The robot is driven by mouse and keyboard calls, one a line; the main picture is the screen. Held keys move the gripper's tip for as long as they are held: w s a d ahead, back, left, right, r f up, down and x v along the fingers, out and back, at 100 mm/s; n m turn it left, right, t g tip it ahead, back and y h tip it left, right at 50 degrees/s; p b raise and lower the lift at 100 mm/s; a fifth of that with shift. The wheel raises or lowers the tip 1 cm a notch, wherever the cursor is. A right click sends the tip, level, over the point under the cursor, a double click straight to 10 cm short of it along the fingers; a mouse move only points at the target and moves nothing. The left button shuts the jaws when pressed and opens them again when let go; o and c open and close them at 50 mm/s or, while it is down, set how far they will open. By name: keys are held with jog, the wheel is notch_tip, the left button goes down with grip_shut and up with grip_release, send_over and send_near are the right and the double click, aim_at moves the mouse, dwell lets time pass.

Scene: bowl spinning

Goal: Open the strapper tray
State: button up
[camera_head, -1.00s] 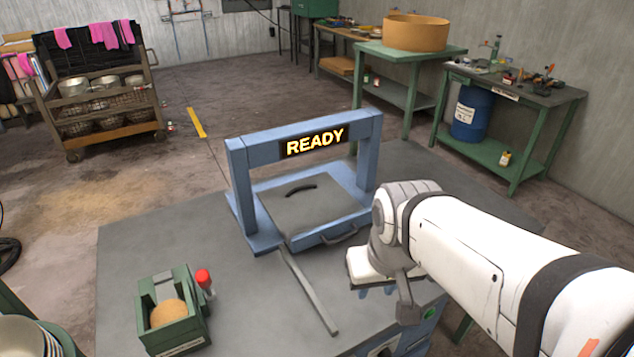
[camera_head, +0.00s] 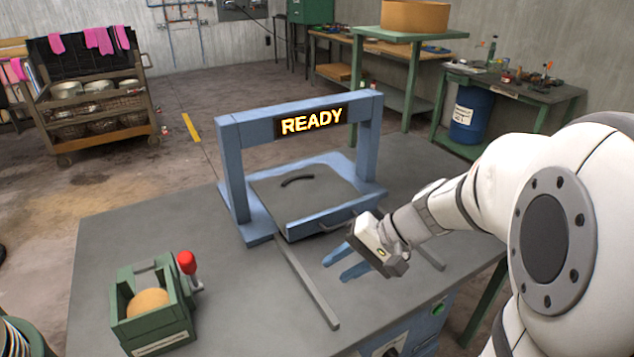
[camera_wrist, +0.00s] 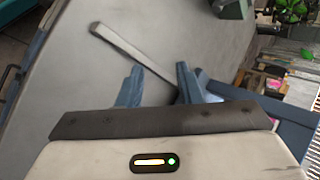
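The strapper is a blue frame (camera_head: 232,170) on the grey table, with a lit READY sign (camera_head: 311,121) on its crossbar. Its tray (camera_head: 325,219) sits at the frame's base, with a blue front and a curved handle (camera_head: 334,226) on that front. A grey plate with a dark curved handle (camera_head: 298,181) lies over the tray. My gripper (camera_head: 336,268) is just in front of the tray, close to the front handle; I cannot tell whether it touches.
A grey bar (camera_head: 306,287) lies on the table left of my gripper. A green box (camera_head: 152,312) with a round tan thing and a red-topped lever (camera_head: 187,264) stands at the front left. The table between box and frame is clear.

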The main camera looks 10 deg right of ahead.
jog(key=w+d+f+t+b, duration=0.1)
jog(key=w, duration=0.1)
jog(key=w+d+f+m+t+y+b, duration=0.1)
jog(key=w+f, duration=0.1)
jog(key=w+d+f+m+t+y+b, duration=0.1)
jog(key=w, duration=0.1)
jog(key=shift+w+f, duration=0.25)
jog(key=shift+w, duration=0.1)
jog(key=w+d+m+t+b, duration=0.1)
jog(key=w+d+t, duration=0.1)
jog(key=w+d+f+m+t+b, duration=0.1)
jog(key=w+d+t, duration=0.1)
jog(key=w+d, duration=0.1)
jog(key=w+d+f+m+t+b, duration=0.1)
jog(key=w+d+t+b, duration=0.1)
jog(key=shift+w+d+f+m+y, duration=0.25)
jog(key=shift+w+d+m+y, duration=0.05)
jog(key=shift+d, duration=0.05)
jog(key=x, duration=0.7)
jog(key=shift+w+a, duration=0.15)
jog(key=shift+w, duration=0.05)
jog(key=shift+c, duration=0.3)
grip_shut()
